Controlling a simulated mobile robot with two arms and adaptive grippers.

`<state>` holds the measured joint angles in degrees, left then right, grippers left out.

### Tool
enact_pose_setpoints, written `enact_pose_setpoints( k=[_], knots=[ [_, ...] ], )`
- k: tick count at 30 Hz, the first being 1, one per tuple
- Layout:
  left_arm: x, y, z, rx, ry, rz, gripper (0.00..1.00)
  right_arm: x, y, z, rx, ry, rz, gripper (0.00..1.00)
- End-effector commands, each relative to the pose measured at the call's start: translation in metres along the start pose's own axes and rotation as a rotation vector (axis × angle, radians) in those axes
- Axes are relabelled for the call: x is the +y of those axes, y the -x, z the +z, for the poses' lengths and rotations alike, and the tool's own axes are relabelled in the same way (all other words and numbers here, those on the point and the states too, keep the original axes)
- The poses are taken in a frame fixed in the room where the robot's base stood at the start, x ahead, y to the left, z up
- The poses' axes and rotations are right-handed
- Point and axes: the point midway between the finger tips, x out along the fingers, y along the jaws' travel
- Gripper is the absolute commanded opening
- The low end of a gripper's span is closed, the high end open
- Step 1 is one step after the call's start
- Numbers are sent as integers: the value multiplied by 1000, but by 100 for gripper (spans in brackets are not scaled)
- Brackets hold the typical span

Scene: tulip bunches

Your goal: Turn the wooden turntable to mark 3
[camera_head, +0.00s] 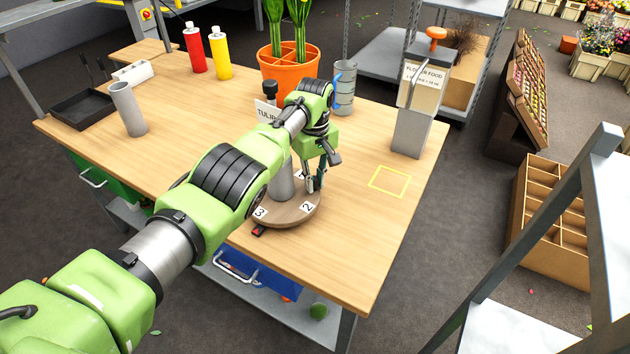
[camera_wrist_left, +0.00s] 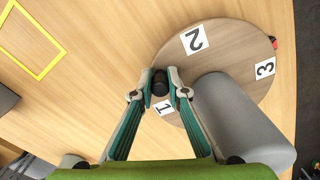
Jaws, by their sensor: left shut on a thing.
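The round wooden turntable (camera_head: 290,219) sits near the front edge of the wooden table. It carries white number cards; 3 (camera_head: 260,212) and 2 (camera_head: 307,206) show in the head view, and 1 (camera_wrist_left: 165,107) shows in the left wrist view. A red marker (camera_head: 259,232) lies at the rim, between 2 and 3 and closer to 3. A grey cylinder (camera_wrist_left: 240,120) stands on the turntable. My left gripper (camera_head: 315,186) is at the rim near card 1, shut on a dark upright peg (camera_wrist_left: 160,84). My right gripper is out of view.
A yellow square outline (camera_head: 390,181) is on clear tabletop to the right. Behind stand an orange pot with tulips (camera_head: 289,78), a flower food dispenser (camera_head: 411,130) and a metal cup (camera_head: 344,92). A grey tube (camera_head: 128,110) and black tray (camera_head: 82,108) are at left.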

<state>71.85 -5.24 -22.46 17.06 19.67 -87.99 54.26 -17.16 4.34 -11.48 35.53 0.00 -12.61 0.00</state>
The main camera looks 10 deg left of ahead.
Motion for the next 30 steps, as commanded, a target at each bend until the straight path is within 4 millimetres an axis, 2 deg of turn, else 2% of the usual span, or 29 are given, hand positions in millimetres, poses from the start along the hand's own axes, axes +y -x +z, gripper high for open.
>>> enact_pose_setpoints(
  k=[1, 2, 3, 11, 13, 17, 21, 30],
  knots=[
    [1, 2, -1, 4, -2, 5, 0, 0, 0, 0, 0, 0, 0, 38],
    [1, 2, -1, 4, -2, 5, 22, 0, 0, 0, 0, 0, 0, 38],
    [1, 2, -1, 4, -1, 5, 31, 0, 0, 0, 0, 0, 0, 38],
    [0, 1, -1, 1, -1, 2, 31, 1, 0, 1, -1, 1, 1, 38],
    [0, 1, 0, 1, 0, 2, 31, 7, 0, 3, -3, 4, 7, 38],
    [1, 7, -1, 1, -1, 4, 31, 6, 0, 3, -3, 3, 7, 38],
    [1, 25, -1, 2, -2, 6, 31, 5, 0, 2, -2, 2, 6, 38],
    [1, 91, -1, 4, -1, 5, 31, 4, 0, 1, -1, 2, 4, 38]
  ],
)
